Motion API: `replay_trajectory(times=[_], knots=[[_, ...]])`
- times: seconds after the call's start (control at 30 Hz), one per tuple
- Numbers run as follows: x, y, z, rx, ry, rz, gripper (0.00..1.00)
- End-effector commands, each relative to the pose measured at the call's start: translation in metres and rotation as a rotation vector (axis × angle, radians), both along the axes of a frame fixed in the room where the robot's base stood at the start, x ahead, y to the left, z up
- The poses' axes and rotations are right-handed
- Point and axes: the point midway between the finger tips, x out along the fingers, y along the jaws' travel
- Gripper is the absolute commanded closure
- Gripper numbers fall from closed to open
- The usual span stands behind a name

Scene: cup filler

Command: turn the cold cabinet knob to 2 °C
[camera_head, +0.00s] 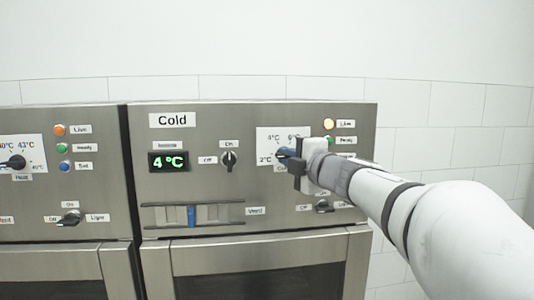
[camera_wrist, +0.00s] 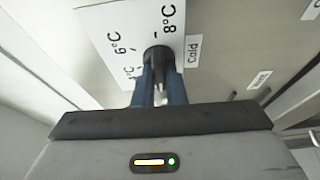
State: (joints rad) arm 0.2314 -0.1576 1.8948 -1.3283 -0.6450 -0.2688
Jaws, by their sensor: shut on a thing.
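The cold cabinet (camera_head: 205,180) is a steel front with a "Cold" sign (camera_head: 172,120). Its green display (camera_head: 168,161) reads 4 °C. The temperature knob's white dial plate (camera_head: 264,135) is at the right of the panel, with a 2 °C mark at its left. My gripper (camera_head: 284,154) covers most of the dial and hides the knob in the head view. In the wrist view the dark round knob (camera_wrist: 158,54) sits between the blue fingers of my gripper (camera_wrist: 160,78), which is shut on it. There 8 °C and 6 °C marks show; the pointer's direction is unclear.
An Off/On switch (camera_head: 229,160) and a vent slider (camera_head: 191,216) are on the same panel.

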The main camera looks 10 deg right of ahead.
Motion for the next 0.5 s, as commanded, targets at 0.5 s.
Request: replay_trajectory(times=[0.5], knots=[[0.0, -0.0001, -0.0005, -0.044, 0.0, 0.0, 1.0]])
